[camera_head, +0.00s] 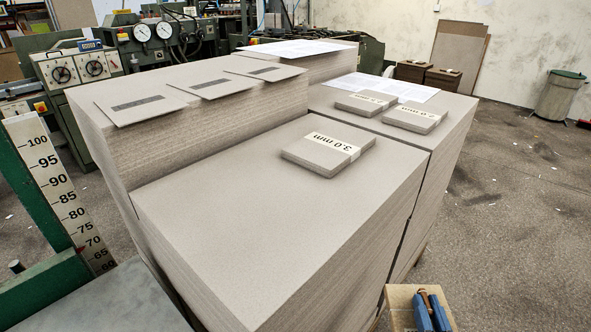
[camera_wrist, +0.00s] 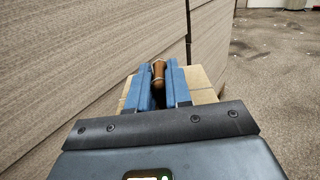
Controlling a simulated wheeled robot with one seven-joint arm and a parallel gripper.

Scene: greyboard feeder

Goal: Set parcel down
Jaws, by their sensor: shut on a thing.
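The parcel, a tan cardboard box (camera_head: 401,300), is at the bottom right of the head view, beside the near greyboard stack, and is cut off by the frame. It also shows behind the fingers in the wrist view (camera_wrist: 205,97). A brown wooden handle (camera_wrist: 158,74) sits on top of it. My gripper (camera_head: 428,298), with blue fingers, is shut on this handle; the fingers also show in the wrist view (camera_wrist: 158,68). The fingers hide part of the box. Its underside is hidden, so I cannot tell whether it touches the floor.
The near greyboard stack (camera_head: 270,215) bears a pack marked 3.0 mm (camera_head: 325,153). Its layered side (camera_wrist: 80,60) rises close on the parcel's left. Two packs lie on the right stack (camera_head: 445,103). Open floor (camera_head: 520,210) lies to the right. A bin (camera_head: 560,95) stands farther back.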

